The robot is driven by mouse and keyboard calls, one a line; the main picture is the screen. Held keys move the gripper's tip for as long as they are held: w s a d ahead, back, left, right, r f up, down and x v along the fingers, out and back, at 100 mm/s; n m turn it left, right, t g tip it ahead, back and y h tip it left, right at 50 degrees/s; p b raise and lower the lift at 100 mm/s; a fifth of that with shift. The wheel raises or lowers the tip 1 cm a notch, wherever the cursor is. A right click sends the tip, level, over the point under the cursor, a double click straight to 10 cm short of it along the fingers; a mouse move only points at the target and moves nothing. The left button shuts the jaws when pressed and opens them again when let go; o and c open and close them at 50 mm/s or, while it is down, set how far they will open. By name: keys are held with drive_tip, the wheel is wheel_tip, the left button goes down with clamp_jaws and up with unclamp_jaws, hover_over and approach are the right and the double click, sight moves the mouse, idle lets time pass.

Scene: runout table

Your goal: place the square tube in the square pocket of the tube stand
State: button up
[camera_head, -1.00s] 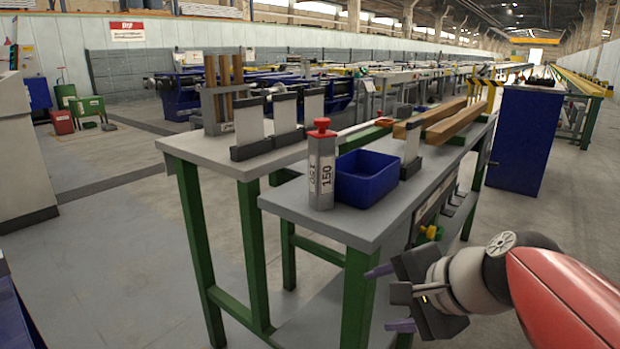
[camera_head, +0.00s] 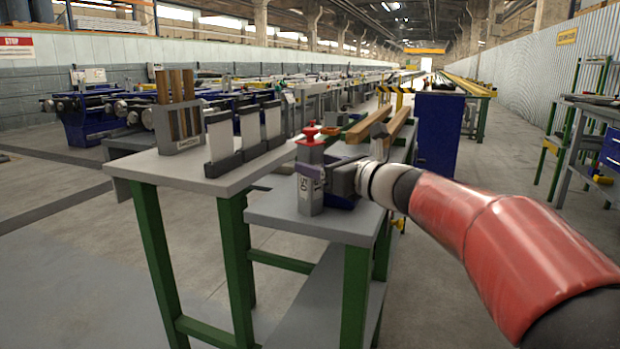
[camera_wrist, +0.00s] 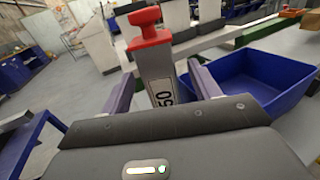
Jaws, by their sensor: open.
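The square tube (camera_head: 310,195) is grey with a red knob on top and a "150" label. It stands upright on the near right table, and its upper part shows in the wrist view (camera_wrist: 157,65). My gripper (camera_head: 313,175) is open at the tube's upper half. In the wrist view its two purple fingers (camera_wrist: 162,85) lie on either side of the tube; whether they touch it I cannot tell. What looks like the tube stand (camera_head: 178,143) is a grey rack with upright brown pieces on the left table; its pocket shape cannot be made out.
A blue bin (camera_wrist: 255,80) sits right beside the tube, mostly hidden behind my gripper in the head view. Several upright plates in dark bases (camera_head: 222,140) stand on the left table (camera_head: 200,180). Long brown bars (camera_head: 370,122) lie farther back on the right table.

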drive_tip(key=shift+x, duration=1.45)
drive_tip(key=c, duration=1.1)
drive_tip(key=shift+c, duration=0.7)
drive_tip(key=shift+r, duration=0.15)
